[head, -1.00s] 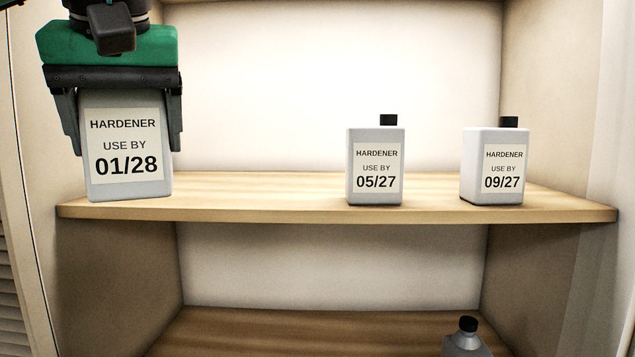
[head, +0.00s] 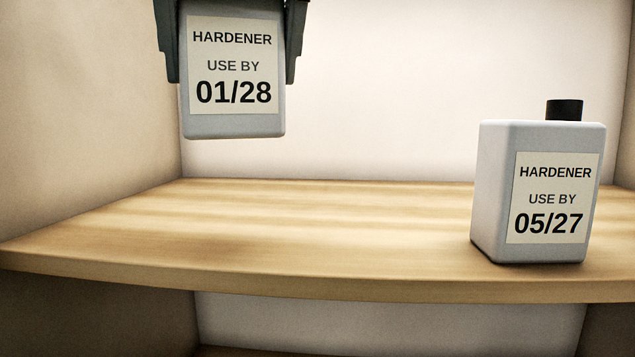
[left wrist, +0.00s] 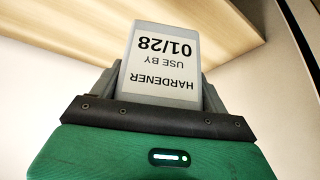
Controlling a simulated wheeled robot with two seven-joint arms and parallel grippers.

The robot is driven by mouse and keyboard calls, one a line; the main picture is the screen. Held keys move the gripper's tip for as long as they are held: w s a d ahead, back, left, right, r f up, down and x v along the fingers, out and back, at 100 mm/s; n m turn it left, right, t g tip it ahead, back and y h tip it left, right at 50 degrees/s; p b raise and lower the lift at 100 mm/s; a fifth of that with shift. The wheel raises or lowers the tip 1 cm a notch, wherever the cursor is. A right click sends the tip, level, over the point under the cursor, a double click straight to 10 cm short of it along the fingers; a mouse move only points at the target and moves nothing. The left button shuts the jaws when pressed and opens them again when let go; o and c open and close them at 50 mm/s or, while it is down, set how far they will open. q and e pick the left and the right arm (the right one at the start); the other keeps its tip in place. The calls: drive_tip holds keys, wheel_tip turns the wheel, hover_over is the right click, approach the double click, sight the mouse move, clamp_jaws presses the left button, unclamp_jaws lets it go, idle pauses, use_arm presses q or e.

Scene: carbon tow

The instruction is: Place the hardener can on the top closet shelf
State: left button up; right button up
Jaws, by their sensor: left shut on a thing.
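A grey-white hardener can (head: 233,124) labelled "USE BY 01/28" is held upright by my left gripper (head: 231,80) at the upper left of the head view. The gripper is shut on its sides, and the can's top is out of the picture. Its bottom shows above the back edge of the wooden closet shelf (head: 300,235), with a visual gap between them. How far over the shelf it is, I cannot tell. In the left wrist view the same can (left wrist: 163,65) sits between the fingers, its label upside down. My right gripper is not in view.
Another hardener can (head: 493,190), labelled "05/27" with a black cap, stands on the shelf at the right. The shelf's left and middle are bare. The closet's left side wall (head: 80,110) rises beside the shelf. Part of a lower shelf (head: 240,351) shows below.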

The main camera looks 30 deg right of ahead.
sight(235, 130)
use_arm(q)
drive_tip(key=shift+s+a+f, duration=0.1)
drive_tip(key=shift+s+f, duration=0.05)
drive_tip(key=shift+f, duration=0.15)
drive_tip(key=f, duration=0.5)
drive_tip(key=shift+w, duration=0.25)
drive_tip(key=f, duration=0.2)
drive_tip(key=f+p, duration=0.1)
drive_tip(key=shift+s+f, duration=0.25)
drive_tip(key=shift+w+f, duration=0.15)
drive_tip(key=shift+f, duration=0.25)
drive_tip(key=shift+s+f, duration=0.15)
drive_tip(key=shift+s, duration=0.05)
drive_tip(key=o, duration=1.3)
drive_tip(key=shift+w, duration=0.1)
